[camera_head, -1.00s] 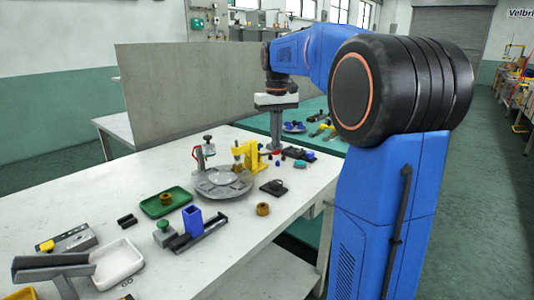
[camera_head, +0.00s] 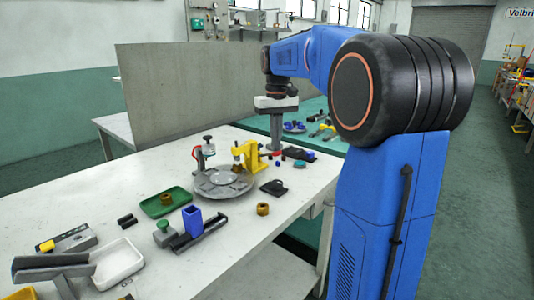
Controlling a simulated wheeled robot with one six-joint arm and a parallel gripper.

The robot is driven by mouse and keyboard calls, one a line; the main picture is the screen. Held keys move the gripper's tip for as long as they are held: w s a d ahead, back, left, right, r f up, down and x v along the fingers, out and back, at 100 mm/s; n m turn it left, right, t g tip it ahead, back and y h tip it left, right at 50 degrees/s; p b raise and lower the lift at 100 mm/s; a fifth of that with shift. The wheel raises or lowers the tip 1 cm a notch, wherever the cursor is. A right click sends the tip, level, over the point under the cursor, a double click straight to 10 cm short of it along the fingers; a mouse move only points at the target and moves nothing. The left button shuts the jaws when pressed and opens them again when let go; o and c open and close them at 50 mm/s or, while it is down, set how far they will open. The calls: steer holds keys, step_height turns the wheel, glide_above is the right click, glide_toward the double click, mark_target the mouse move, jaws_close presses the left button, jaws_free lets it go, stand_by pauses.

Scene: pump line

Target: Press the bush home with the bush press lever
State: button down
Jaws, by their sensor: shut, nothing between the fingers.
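The yellow bush press (camera_head: 250,155) stands at the back edge of a round grey turntable (camera_head: 213,187) on the white bench. Its lever is too small to make out clearly. My gripper (camera_head: 274,147) points down just right of the press. Its grey fingers are together and empty, and a gap shows between them and the press in the picture. Whether they touch the lever cannot be told. Brass-coloured bushes lie on the green tray (camera_head: 149,208) and on the bench, where one bush (camera_head: 263,209) sits right of the turntable. Any bush under the press is not clear.
A clamp with a red handle (camera_head: 196,152) stands left of the press. A black plate (camera_head: 274,187) and small dark and blue parts lie close to my gripper. A blue box (camera_head: 192,221) and white tray (camera_head: 118,263) are nearer. A grey panel (camera_head: 190,95) stands behind.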

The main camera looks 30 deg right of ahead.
steer(key=shift+s+d+f, duration=0.1)
steer(key=shift+s+f, duration=0.05)
steer(key=shift+f, duration=0.45)
steer(key=shift+s+f, duration=0.15)
steer(key=shift+f, duration=0.45)
stand_by(3.3)
stand_by(0.7)
steer(key=shift+r, duration=0.65)
steer(key=shift+w+r, duration=0.1)
steer(key=shift+r, duration=0.6)
steer(key=shift+w+r, duration=0.2)
steer(key=shift+r, duration=0.3)
step_height(320, 180, up, 5)
steer(key=shift+f, duration=0.1)
